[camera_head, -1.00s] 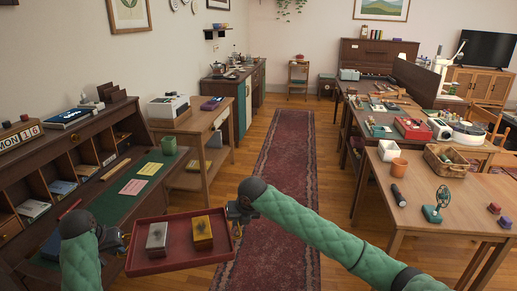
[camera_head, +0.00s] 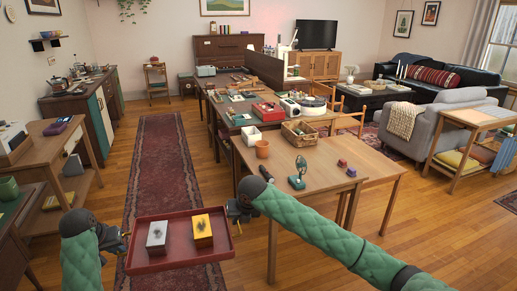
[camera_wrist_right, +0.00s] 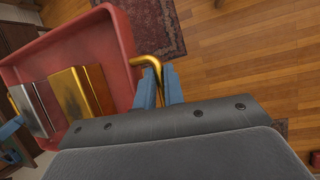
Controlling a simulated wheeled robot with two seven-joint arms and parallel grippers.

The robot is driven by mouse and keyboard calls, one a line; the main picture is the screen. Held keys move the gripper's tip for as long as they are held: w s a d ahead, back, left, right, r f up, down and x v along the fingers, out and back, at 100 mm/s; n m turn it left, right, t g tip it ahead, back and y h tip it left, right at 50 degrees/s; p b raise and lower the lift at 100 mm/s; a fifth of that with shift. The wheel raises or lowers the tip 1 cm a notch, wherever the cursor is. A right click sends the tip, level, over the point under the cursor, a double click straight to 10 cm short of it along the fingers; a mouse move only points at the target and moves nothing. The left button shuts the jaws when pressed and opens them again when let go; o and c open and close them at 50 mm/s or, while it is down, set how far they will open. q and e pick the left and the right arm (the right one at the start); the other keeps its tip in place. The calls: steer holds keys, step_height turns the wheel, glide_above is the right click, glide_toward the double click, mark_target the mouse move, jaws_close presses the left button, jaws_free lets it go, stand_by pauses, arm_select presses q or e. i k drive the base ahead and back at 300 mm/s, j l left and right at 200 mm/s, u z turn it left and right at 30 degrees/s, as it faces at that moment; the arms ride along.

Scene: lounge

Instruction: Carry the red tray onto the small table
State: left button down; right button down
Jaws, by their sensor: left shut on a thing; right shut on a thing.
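The red tray (camera_head: 178,262) is held level in front of me, over the floor. A silver box (camera_head: 156,237) and a gold-yellow box (camera_head: 202,231) stand side by side on it. My left gripper (camera_head: 124,237) is shut at the tray's left end; its fingers show poorly. My right gripper (camera_head: 236,215) is shut at the right end. In the right wrist view its blue fingers (camera_wrist_right: 157,85) close on a brass handle of the tray (camera_wrist_right: 95,45). Several tables are in view, and I cannot tell which is the small table.
A narrow table (camera_head: 476,115) stands by the grey armchair (camera_head: 430,125) at far right. Clear floor lies around the red runner (camera_head: 160,170) and lower right.

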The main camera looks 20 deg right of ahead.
mark_target(353, 154)
steer(key=i+l+z, duration=0.1)
steer(key=z, duration=1.8)
steer(key=i+j+z, duration=0.1)
steer(key=i+j, duration=0.6)
steer(key=i, duration=0.15)
steer(key=i+j+z, duration=0.2)
steer(key=i, duration=0.3)
steer(key=i+j+z, duration=0.2)
steer(key=i, duration=0.35)
steer(key=i+z, duration=0.4)
steer(key=i, duration=0.5)
steer(key=i+z, duration=0.15)
steer(key=i, duration=0.75)
steer(key=i+u, duration=0.15)
steer(key=i, duration=0.75)
steer(key=i+l+u, duration=0.15)
steer(key=i, duration=0.75)
